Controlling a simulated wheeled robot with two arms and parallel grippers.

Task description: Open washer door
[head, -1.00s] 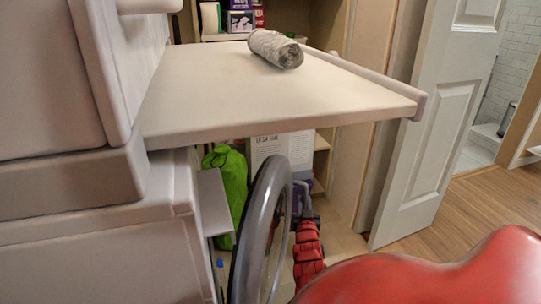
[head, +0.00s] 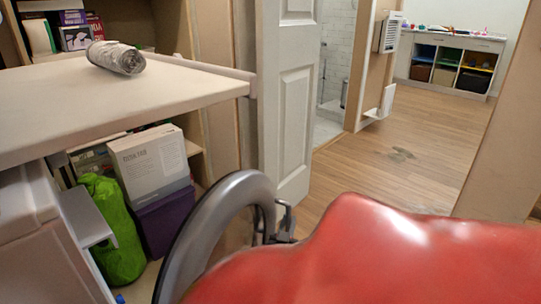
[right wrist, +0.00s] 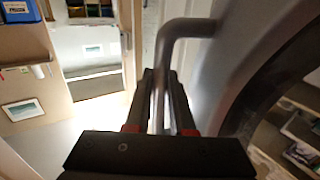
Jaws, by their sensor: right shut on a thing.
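The washer door (head: 196,226) shows in the head view as a thick grey ring, standing out from the washer (head: 25,215) at the lower left. In the right wrist view the door (right wrist: 245,55) fills the right side, and its bent metal handle (right wrist: 184,27) comes down between my fingers. My right gripper (right wrist: 160,90) is shut on this handle. In the head view my right gripper (head: 284,222) shows small and dark just beyond the ring, partly hidden by my red arm. My left gripper is out of view.
A white room door (head: 292,110) stands behind. Wooden floor (head: 410,150) is open at right.

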